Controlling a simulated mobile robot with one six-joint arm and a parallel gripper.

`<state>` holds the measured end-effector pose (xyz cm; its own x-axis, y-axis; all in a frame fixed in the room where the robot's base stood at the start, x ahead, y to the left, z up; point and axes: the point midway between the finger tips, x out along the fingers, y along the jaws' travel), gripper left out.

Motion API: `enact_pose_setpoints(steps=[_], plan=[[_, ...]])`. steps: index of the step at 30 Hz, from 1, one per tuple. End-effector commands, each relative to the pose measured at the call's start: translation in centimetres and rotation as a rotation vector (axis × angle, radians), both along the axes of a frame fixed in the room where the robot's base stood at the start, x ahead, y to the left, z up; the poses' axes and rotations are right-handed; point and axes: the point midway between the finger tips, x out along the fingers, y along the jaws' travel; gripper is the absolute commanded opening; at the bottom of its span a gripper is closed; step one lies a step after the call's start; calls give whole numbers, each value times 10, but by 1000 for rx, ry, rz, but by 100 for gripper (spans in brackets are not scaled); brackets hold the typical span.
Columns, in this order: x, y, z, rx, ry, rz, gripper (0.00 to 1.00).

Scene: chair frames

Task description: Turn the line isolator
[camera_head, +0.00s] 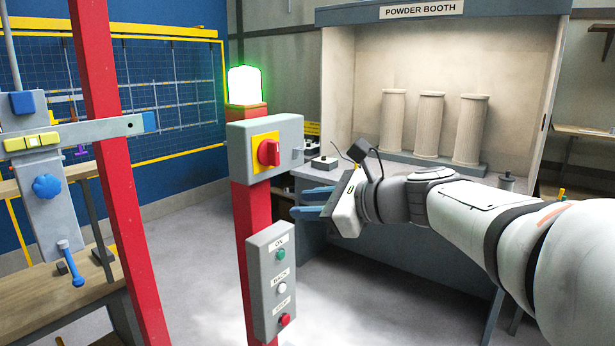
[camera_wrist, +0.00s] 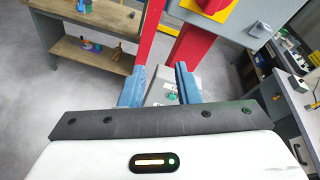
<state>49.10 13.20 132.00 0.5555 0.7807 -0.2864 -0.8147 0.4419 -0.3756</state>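The line isolator is a red rotary knob (camera_head: 269,152) on a yellow plate (camera_head: 258,160), fixed to the front of a grey box (camera_head: 290,132) on a red post. Its red knob also shows at the top edge of the wrist view (camera_wrist: 212,5), partly cut off. My gripper (camera_head: 293,201) is to the right of the red post and lower than the knob, apart from it. Its two blue fingers stand apart with nothing held between them, as the wrist view also shows (camera_wrist: 159,86).
A grey button panel (camera_head: 272,282) with green, white and red buttons hangs lower on the red post (camera_head: 252,215). A green lamp (camera_head: 244,84) tops the post. The powder booth bench (camera_head: 345,170) lies behind my arm. Another red post (camera_head: 108,150) stands left.

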Motion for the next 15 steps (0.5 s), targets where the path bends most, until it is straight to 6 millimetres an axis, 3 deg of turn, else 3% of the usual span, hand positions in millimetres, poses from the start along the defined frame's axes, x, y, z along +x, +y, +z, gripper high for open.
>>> enact_pose_setpoints(steps=[3,6,15], plan=[[26,-3,29,248,73,-67,29],[38,-7,48,380,113,-93,29],[54,4,60,464,140,-102,29]])
